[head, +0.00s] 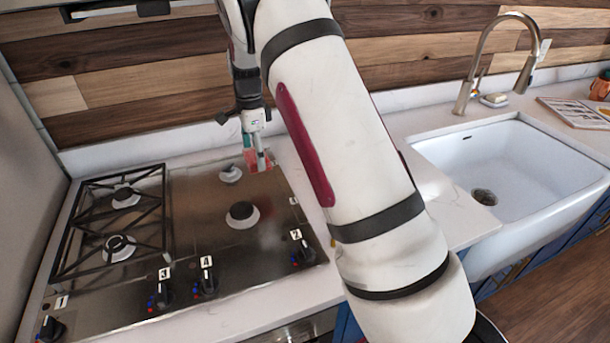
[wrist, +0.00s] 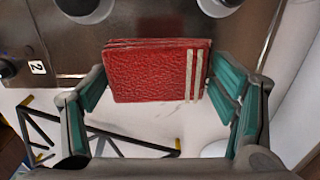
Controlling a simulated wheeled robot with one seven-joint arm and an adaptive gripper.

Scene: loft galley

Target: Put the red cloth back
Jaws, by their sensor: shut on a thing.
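The red cloth is a folded, textured stack with two pale stripes near its right edge in the wrist view (wrist: 150,75). My gripper (wrist: 162,88) is shut on it, with a teal-padded finger at each side. In the head view my gripper (head: 256,148) points down at the back right of the hob, and a small part of the red cloth (head: 251,161) shows at its fingertips. The cloth appears held above the surface; the exact gap cannot be told. My arm hides much of the counter between hob and sink.
The steel hob (head: 195,235) has burners, numbered knobs and a black grate (head: 72,225) on its left. Another black grate with yellow feet (wrist: 115,140) lies on the white counter.

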